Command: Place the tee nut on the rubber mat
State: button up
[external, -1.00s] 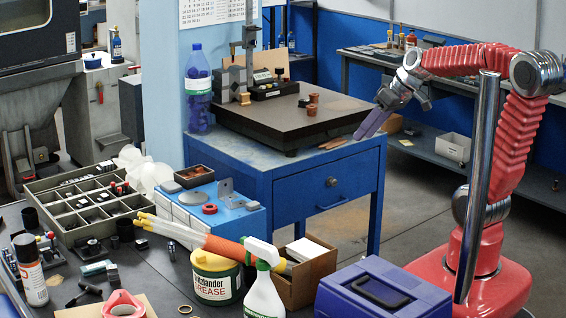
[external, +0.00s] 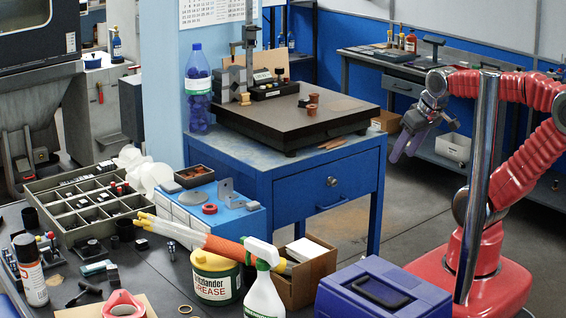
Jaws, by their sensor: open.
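My gripper (external: 404,150) is in the air to the right of the blue cabinet and its dark surface plate (external: 255,125). Its two purple fingers point down and left, spread apart, with nothing visible between them. A small dark piece (external: 303,102) lies on the plate beside two copper-brown pieces (external: 312,104); it may be the tee nut, but it is too small to be sure.
A blue bottle (external: 198,95) and a height gauge (external: 249,50) stand at the cabinet's back left. Brown strips (external: 333,143) lie on the cabinet's front right edge. A purple toolbox (external: 383,290) is in front. A back bench (external: 400,62) stands behind my arm.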

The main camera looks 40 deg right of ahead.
jog(key=w+a+r+m+y, duration=0.3)
jog(key=w+m, duration=0.5)
jog(key=w, duration=0.2)
jog(key=m+t+y, duration=0.2)
jog(key=m+t, duration=0.5)
jog(key=m, duration=1.7)
send_near(309, 101)
jog(key=v, duration=0.4)
jog(key=shift+w+d, duration=0.1)
jog(key=shift+d, duration=0.1)
jog(key=shift+a, duration=0.1)
jog(key=shift+n, duration=0.3)
jog(key=shift+x, duration=4.15)
